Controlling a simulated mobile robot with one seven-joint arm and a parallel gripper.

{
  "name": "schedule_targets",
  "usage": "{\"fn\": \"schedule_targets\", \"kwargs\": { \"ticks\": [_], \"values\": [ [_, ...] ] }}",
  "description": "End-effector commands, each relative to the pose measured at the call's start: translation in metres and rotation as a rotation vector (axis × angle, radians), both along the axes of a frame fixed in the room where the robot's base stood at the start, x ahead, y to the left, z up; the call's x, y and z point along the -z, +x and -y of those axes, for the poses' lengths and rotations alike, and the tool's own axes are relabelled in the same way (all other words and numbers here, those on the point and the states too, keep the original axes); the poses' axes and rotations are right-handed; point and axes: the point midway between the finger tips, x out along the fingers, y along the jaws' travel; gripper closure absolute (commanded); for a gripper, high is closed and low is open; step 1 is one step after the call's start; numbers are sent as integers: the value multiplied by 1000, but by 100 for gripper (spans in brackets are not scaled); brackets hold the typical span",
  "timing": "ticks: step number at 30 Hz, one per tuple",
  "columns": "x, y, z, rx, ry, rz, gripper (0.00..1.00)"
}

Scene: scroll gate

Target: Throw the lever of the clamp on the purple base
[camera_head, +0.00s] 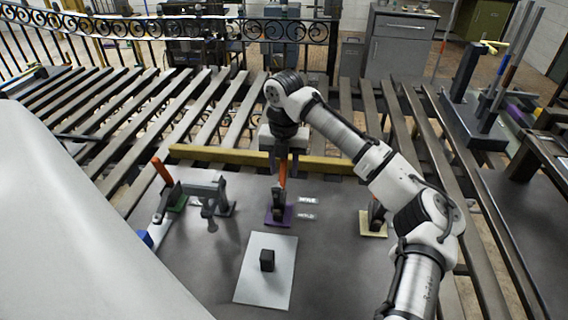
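The clamp on the purple base (279,216) stands near the middle of the dark table. Its orange lever (283,176) points up, nearly upright. My gripper (284,168) is pointed down from above at the lever's upper end. Its two fingers show on either side of the lever, with what looks like a gap, so it appears open. The lever's tip is hidden by the gripper, and contact cannot be made out.
A clamp on a yellow base (373,224) is right, partly behind my arm. A blue part (147,238) is far left. A grey plate (265,288) with a black block (267,260) lies in front. A yellow beam (215,154) runs behind.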

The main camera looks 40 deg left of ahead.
Motion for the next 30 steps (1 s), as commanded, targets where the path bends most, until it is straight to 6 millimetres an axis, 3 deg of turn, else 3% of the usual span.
{"fn": "schedule_targets", "kwargs": {
  "ticks": [5,14,30],
  "values": [
    [0,0,0,0,0,0,62],
    [0,0,0,0,0,0,100],
    [-2,10,0,1,15,23,100]
  ]
}}
